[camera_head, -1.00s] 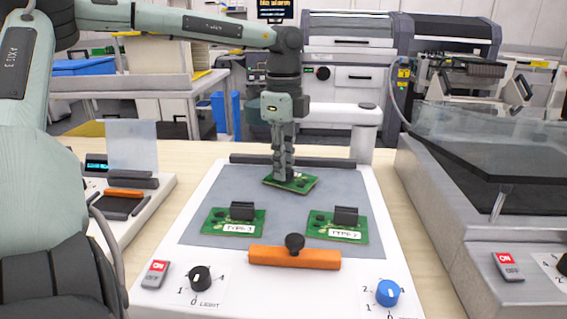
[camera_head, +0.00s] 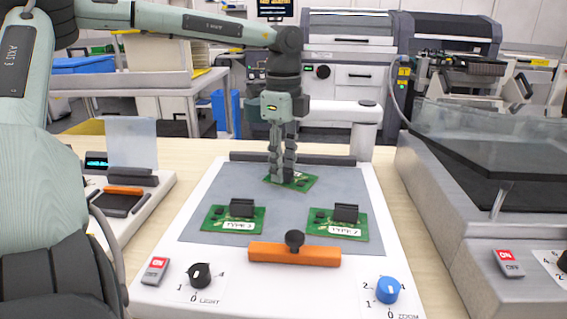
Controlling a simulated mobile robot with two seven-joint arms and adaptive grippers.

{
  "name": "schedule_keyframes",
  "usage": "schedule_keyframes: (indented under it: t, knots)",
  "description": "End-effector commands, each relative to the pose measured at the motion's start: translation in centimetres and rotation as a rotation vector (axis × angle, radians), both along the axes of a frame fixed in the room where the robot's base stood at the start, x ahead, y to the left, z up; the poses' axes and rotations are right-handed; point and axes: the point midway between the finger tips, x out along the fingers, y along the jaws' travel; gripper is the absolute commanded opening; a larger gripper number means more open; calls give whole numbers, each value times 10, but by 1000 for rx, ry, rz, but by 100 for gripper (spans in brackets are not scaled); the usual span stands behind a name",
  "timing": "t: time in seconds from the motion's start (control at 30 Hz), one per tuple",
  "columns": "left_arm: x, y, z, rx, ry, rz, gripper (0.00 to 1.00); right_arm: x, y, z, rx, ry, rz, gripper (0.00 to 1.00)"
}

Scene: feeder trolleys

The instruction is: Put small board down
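The small green board (camera_head: 302,182) lies on the grey mat (camera_head: 225,180) of the white station, near the mat's back edge, turned slightly. My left gripper (camera_head: 282,178) points straight down over the board's left part. Its two fingers stand apart with a narrow gap between them, and the fingertips are at the board and hide part of it. Whether a finger still touches the board cannot be told. My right gripper is not in view.
Two larger green boards with black blocks and labels, one on the left (camera_head: 220,224) and one on the right (camera_head: 352,229), lie nearer on the mat. An orange bar (camera_head: 270,255) with a black knob crosses the front. A dark bar (camera_head: 325,161) lies behind.

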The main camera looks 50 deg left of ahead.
Motion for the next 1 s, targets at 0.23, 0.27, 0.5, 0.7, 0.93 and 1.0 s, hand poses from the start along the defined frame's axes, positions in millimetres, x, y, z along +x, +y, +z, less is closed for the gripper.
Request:
schedule_keyframes:
  t: [0.23,0.27,0.5,0.7,0.93,1.0]
  knots:
    - [1,0,30,3,-4,-1,37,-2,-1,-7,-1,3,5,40]
    - [1,0,37,3,-4,0,37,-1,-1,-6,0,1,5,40]
    - [1,0,89,3,-3,0,37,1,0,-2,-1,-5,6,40]
    - [0,0,116,1,0,-1,37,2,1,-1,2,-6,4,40]
    - [0,0,123,0,1,-2,37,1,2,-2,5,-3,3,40]
    - [0,0,123,0,1,-2,37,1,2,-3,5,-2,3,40]
